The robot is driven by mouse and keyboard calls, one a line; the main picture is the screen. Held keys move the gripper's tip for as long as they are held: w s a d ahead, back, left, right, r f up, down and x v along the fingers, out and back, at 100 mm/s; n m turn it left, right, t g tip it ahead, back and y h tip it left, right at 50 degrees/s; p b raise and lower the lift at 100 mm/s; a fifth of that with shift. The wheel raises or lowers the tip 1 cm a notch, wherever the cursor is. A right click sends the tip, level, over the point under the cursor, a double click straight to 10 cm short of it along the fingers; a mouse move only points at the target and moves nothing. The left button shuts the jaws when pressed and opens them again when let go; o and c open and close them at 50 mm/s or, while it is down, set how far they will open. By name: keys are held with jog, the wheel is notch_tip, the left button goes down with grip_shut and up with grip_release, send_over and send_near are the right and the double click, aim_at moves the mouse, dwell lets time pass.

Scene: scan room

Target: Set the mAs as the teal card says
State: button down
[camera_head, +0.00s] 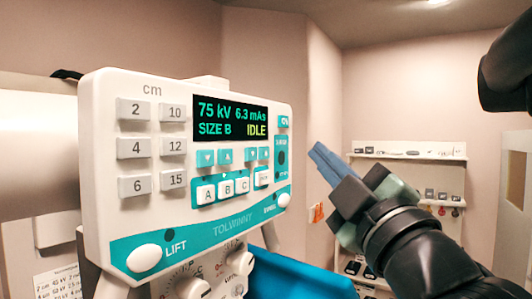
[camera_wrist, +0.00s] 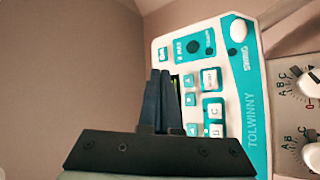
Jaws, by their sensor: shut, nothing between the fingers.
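The white and teal control panel (camera_head: 190,170) fills the left half of the head view. Its display (camera_head: 230,120) reads 75 kV, 6.3 mAs, SIZE B and IDLE. Under it are two pairs of small teal arrow buttons; the right pair (camera_head: 258,154) sits below the mAs reading. My gripper (camera_head: 318,150) is shut and empty, to the right of the panel and apart from it. In the wrist view the panel (camera_wrist: 252,120) appears turned sideways, and my shut fingers (camera_wrist: 160,78) cover most of the display. I cannot identify a teal card.
Round dials (camera_head: 192,286) sit below the panel. A blue surface (camera_head: 300,282) lies below the gripper. Shelves with small items (camera_head: 408,157) stand at the back right.

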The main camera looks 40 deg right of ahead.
aim_at(264, 153)
jog(key=s+m, duration=0.1)
jog(key=m, duration=0.3)
jog(key=s+d+m, duration=0.1)
jog(key=m, duration=0.4)
jog(key=s+m, duration=0.1)
jog(key=m, duration=0.4)
jog(key=shift+d+f+t+y, duration=0.25)
jog(key=shift+d+t+y, duration=0.05)
jog(key=shift+t, duration=0.1)
jog(key=shift+w, duration=0.15)
jog(key=w+a+p, duration=0.2)
jog(key=w+a, duration=0.1)
jog(key=w, duration=0.5)
jog(key=shift+a+p, duration=0.2)
jog(key=shift+p, duration=0.2)
dwell(0.9)
jog(key=shift+w+a, duration=0.15)
jog(key=shift+w, duration=0.2)
